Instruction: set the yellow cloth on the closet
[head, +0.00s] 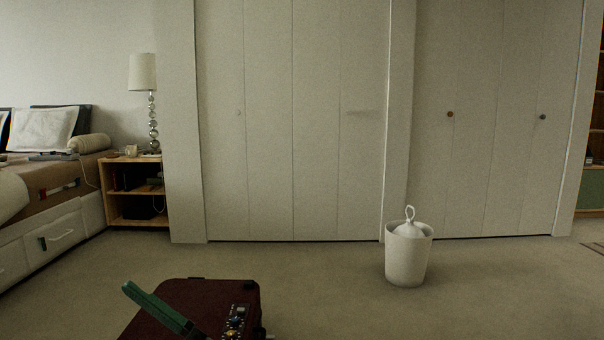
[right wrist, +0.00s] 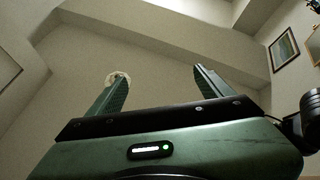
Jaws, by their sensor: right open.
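No yellow cloth shows in either view. The closet (head: 290,120) stands across the back wall in the head view, with tall pale panel doors, all shut. A second set of pale doors (head: 490,120) with small round knobs is to its right. My right gripper (right wrist: 158,75) is open and empty in the right wrist view, its two green fingers apart against the walls and ceiling. My left gripper cannot be made out in the head view.
A white bin (head: 407,262) stands before the doors. A bed (head: 50,210) and nightstand (head: 135,190) are left. Carpet is clear between suitcase and bin.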

